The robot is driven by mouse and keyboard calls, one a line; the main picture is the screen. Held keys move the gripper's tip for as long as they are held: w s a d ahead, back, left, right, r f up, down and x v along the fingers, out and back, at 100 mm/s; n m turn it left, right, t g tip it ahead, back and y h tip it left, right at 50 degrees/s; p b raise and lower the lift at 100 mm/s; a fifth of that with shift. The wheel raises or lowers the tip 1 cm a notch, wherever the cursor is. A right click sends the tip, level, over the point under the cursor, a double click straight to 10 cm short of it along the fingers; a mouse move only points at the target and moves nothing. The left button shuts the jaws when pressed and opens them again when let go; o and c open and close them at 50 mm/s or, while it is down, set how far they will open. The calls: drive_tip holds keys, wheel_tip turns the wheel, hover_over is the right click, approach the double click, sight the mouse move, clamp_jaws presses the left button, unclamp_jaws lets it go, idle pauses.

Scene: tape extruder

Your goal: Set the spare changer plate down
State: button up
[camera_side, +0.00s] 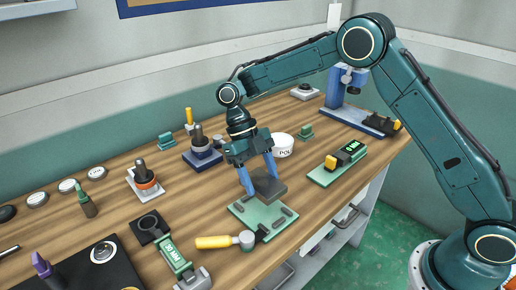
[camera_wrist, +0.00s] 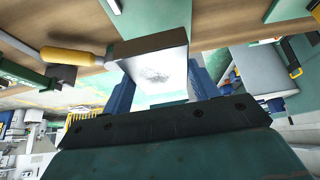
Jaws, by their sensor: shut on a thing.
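The spare changer plate (camera_side: 270,188) appears to be the dark grey square block between my fingers. My gripper (camera_side: 258,180) points down and is shut on it, with one blue finger on each side. In the wrist view the plate (camera_wrist: 152,66) shows a bright, glared face between the blue fingers. A pale green plate (camera_side: 262,222) with dark slots lies on the bench just below the held block. The block overlaps its far edge in the side view; I cannot tell whether they touch.
A yellow-handled tool (camera_side: 216,242) lies left of the green plate. A green device with a yellow part (camera_side: 338,163) is to the right, and a white tub (camera_side: 283,146) stands behind. Bare wooden bench (camera_side: 200,213) shows to the left.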

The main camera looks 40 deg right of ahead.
sight(253, 180)
drive_tip(key=shift+f, duration=1.8)
drive_tip(key=shift+f, duration=0.1)
drive_tip(key=shift+f, duration=1.9)
drive_tip(key=shift+f, duration=0.1)
drive_tip(key=o, duration=1.6)
drive_tip(key=shift+f, duration=0.1)
drive_tip(key=shift+c, duration=0.2)
drive_tip(key=shift+v, duration=2.75)
